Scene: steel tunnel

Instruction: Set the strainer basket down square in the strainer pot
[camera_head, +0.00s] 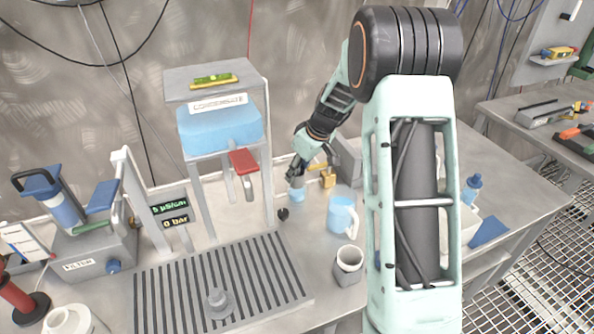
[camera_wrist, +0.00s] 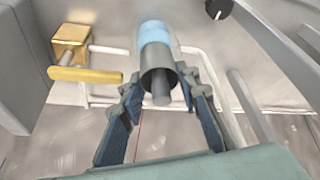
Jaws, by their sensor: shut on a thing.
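My gripper (camera_head: 294,174) reaches down behind the jug in the head view. In the wrist view its dark fingers (camera_wrist: 162,82) close on either side of a grey open-ended cylinder with a central rod, which I take as the strainer basket (camera_wrist: 151,80). A light blue band (camera_wrist: 155,36) shows directly beyond the grey part. The same blue piece (camera_head: 297,196) shows just below my fingertips in the head view. I cannot tell whether the blue part is the strainer pot or part of the held thing, nor whether it touches the bench.
A brass valve with a yellow handle (camera_head: 327,178) stands close right of my gripper. The tank stand (camera_head: 203,190) and slotted drain grate (camera_head: 170,297) lie left. A small black knob (camera_head: 283,214) is nearby.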

